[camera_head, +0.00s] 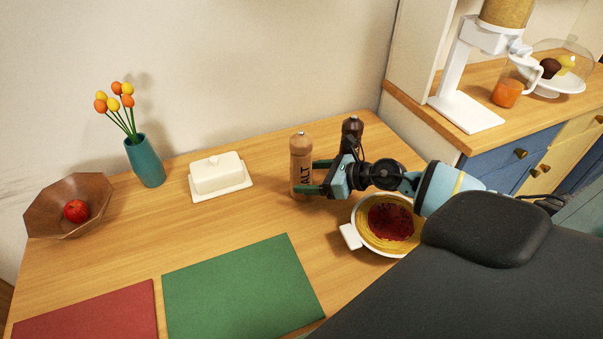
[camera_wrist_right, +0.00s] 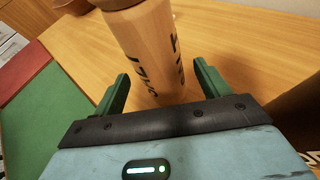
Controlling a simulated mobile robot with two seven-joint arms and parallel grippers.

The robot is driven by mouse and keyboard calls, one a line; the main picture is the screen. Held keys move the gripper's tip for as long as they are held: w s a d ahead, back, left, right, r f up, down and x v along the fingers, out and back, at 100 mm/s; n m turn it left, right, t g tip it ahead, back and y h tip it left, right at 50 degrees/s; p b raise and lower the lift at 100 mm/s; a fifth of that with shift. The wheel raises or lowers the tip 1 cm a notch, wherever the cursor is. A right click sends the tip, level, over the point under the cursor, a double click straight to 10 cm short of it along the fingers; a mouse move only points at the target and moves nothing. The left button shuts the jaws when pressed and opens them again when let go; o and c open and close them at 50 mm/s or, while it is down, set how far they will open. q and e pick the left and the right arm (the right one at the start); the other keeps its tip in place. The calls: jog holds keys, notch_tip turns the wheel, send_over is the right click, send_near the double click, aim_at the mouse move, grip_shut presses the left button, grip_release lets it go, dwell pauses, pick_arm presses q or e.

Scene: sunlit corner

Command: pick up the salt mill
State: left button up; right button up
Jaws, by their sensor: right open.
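The salt mill (camera_head: 301,152) is a light wooden cylinder with dark lettering and a small metal knob, upright on the wooden table. In the right wrist view the salt mill (camera_wrist_right: 150,45) stands between the two green fingers, with gaps showing on both sides. My right gripper (camera_head: 307,177) is open around its lower part and not closed on it. The same gripper (camera_wrist_right: 161,72) shows from behind in the wrist view. My left gripper is not in view.
A dark mill (camera_head: 352,126) stands just behind my right gripper. A dish of yellow and red food (camera_head: 362,238) sits below my right arm. A white butter dish (camera_head: 218,175), teal vase (camera_head: 146,162), wooden bowl (camera_head: 92,190) and green mat (camera_head: 240,290) lie left.

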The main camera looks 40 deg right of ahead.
aim_at(312, 145)
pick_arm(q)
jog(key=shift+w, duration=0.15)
pick_arm(e)
jog(key=shift+x, duration=1.6)
jog(key=c, duration=1.2)
notch_tip(312, 145, up, 9)
jog(key=p, duration=0.3)
jog(key=shift+w, duration=0.1)
jog(key=shift+r, duration=0.6)
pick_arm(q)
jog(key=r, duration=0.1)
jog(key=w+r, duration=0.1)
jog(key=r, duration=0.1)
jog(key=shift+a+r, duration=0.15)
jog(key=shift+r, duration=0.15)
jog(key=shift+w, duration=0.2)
